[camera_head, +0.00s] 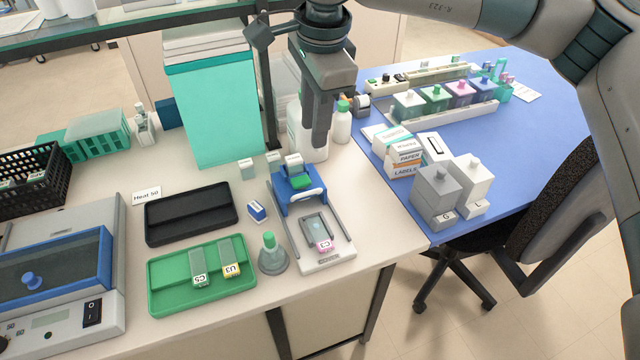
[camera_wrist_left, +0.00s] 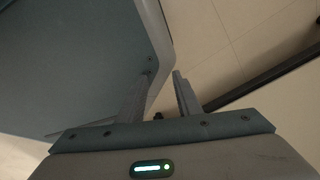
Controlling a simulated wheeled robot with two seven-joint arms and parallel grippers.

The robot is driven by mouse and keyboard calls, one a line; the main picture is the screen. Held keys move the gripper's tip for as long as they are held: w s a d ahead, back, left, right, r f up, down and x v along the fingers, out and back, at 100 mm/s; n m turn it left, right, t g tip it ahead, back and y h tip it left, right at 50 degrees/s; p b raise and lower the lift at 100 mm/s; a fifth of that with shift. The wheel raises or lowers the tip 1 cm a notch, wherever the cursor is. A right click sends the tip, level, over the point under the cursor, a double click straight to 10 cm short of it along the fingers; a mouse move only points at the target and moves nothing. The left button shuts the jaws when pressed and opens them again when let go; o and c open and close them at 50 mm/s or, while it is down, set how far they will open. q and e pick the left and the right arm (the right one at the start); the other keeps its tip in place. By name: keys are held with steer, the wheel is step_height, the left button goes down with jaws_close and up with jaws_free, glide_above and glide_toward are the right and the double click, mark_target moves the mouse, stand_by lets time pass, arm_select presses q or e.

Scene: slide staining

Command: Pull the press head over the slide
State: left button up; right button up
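The slide press (camera_head: 326,262) stands near the bench's front edge, with a light base and rails. Its blue press head (camera_head: 297,183) with a pale handle bar (camera_head: 306,196) is at the back end of the base. The slide (camera_head: 317,228), with a pink label, lies in a dark holder at the front end, uncovered by the head. My right gripper (camera_head: 317,143) points down behind and above the head, apart from it; its finger gap cannot be made out. My left gripper (camera_wrist_left: 163,70) shows only in the left wrist view, fingers apart and empty, away from the press.
A green tray (camera_head: 165,284) with two slides and a black tray (camera_head: 190,214) lie farther left. White bottles (camera_head: 342,124) stand behind the right gripper. Grey and white boxes (camera_head: 437,188) are to the right.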

mark_target(310, 192)
arm_select(q)
steer(key=shift+s+a, duration=0.15)
steer(key=shift+s, duration=0.1)
arm_select(e)
steer(key=shift+f, duration=0.1)
